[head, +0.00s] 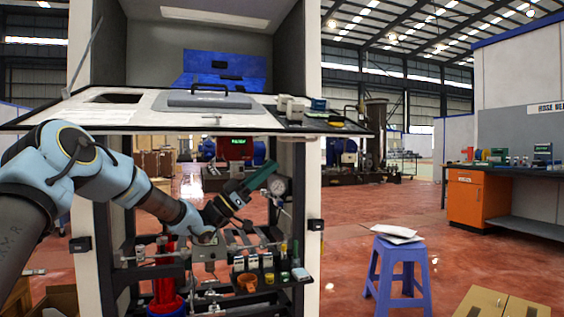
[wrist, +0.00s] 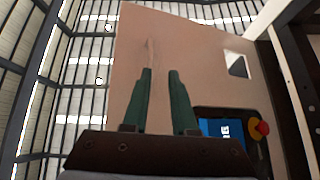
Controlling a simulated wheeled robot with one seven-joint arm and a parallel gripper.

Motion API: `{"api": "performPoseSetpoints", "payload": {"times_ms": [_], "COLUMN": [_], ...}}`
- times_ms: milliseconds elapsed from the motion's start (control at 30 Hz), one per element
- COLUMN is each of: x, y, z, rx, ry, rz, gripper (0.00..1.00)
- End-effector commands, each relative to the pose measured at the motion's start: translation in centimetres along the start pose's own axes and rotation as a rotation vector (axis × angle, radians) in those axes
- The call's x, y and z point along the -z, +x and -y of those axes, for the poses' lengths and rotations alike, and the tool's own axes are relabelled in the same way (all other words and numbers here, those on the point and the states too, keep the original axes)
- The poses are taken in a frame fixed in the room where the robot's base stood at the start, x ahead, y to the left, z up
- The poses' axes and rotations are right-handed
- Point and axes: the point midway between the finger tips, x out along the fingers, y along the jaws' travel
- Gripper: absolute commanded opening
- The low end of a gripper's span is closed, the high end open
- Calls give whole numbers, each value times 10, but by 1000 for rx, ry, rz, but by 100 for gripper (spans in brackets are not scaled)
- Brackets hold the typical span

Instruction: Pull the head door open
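A pale panel (head: 160,110) juts out level from the front of the tall white dispenser cabinet (head: 307,60). It has a dark bar handle (head: 210,87) on a grey plate and a dark cutout at its left. I take it for the head door, but cannot be sure. The cabinet space above it is open. My gripper (head: 258,178) is below the panel, pointing up to the right. A brown panel face (wrist: 190,45) with a square cutout lies beyond; contact cannot be told.
A blue-screened box with a red button (wrist: 260,128) is right of the fingers. A gauge (head: 277,186) sits close beside my gripper, with valves and small bottles (head: 268,262) below. A blue stool (head: 398,272) stands at right. Open red floor lies between it and the orange cabinet (head: 480,198).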

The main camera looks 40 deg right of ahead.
Motion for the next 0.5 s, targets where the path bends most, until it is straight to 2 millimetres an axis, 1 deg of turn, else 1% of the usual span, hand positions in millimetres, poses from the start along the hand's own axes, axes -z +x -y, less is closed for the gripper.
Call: {"api": "performPoseSetpoints", "payload": {"times_ms": [33,100,167,267,367,500], "x": [-2,2,5,8,9,12], "y": [-2,-1,2,11,26,53], "z": [-7,-13,-16,-18,-19,-22], "rx": [-40,-78,-95,-101,-100,-99], "ry": [-7,-16,-19,-20,-19,-18], "rz": [-47,-87,-105,-110,-108,-108], "gripper": [26,26,26,26,26,26]}}
